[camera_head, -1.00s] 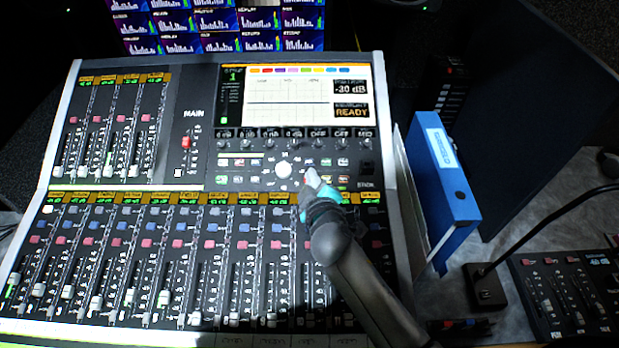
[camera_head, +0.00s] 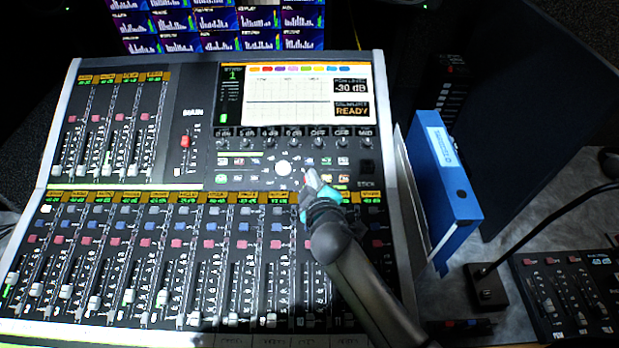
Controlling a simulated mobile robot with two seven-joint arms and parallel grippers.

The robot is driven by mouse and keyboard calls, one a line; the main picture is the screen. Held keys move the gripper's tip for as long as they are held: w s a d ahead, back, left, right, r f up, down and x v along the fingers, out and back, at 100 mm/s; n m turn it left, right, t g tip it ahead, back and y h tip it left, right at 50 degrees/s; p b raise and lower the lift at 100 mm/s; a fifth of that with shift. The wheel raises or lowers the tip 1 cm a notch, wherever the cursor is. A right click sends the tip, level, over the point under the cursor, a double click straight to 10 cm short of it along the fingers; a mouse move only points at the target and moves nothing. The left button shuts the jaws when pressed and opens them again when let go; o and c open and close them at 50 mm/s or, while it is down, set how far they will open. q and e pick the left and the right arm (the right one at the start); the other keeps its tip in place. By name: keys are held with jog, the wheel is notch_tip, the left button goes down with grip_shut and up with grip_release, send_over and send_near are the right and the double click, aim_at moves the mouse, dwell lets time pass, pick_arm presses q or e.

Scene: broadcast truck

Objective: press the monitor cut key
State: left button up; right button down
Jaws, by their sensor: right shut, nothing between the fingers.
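A large audio mixing console (camera_head: 192,88) fills the left and middle of the head view. The screen reads "-30 dB" and "READY". My left gripper is not in view.
A blue binder (camera_head: 436,170) stands just right of the console. A gooseneck microphone base (camera_head: 487,287) and a smaller fader panel (camera_head: 566,290) are at the right. A dark upright panel (camera_head: 535,110) rises behind them. Meter screens (camera_head: 220,22) are at the back.

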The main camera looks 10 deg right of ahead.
jog(key=shift+w+f+b, duration=0.15)
jog(key=shift+f+b, duration=0.2)
jog(key=shift+f, duration=0.05)
dwell(0.6)
jog(key=shift+s+r+p, duration=0.35)
jog(key=shift+r+p, duration=0.55)
jog(key=shift+p, duration=0.1)
jog(key=r+p, duration=0.1)
jog(key=p, duration=0.1)
jog(key=s+r+p, duration=0.1)
jog(key=r, duration=0.1)
jog(key=s+r+p, duration=0.1)
jog(key=r+p, duration=0.1)
jog(key=shift+s+a+r+p, duration=0.15)
jog(key=shift+a+r+p, duration=0.1)
jog(key=shift+p, duration=0.05)
